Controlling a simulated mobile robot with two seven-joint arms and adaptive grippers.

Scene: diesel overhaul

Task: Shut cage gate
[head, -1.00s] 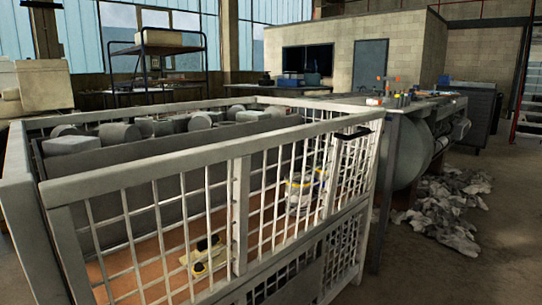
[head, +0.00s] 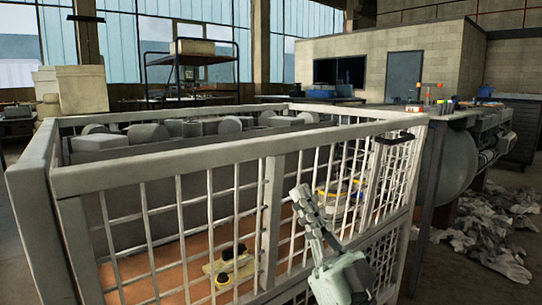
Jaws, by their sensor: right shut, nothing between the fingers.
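The pale metal cage (head: 150,180) with mesh sides fills the middle of the head view. The gate seems to be the right part of its front mesh, with a black handle (head: 393,138) on the top rail near the right corner. It looks nearly in line with the front; I cannot tell whether it is fully shut. My right gripper (head: 303,196) is in front of the mesh, right of the middle post (head: 270,220), its fingers pointing up and shut, empty. It is below and left of the handle, hiding some mesh. My left gripper is out of view.
A workbench (head: 455,113) with a large grey cylinder (head: 447,160) stands close on the right. Crumpled rags (head: 480,235) lie on the floor there.

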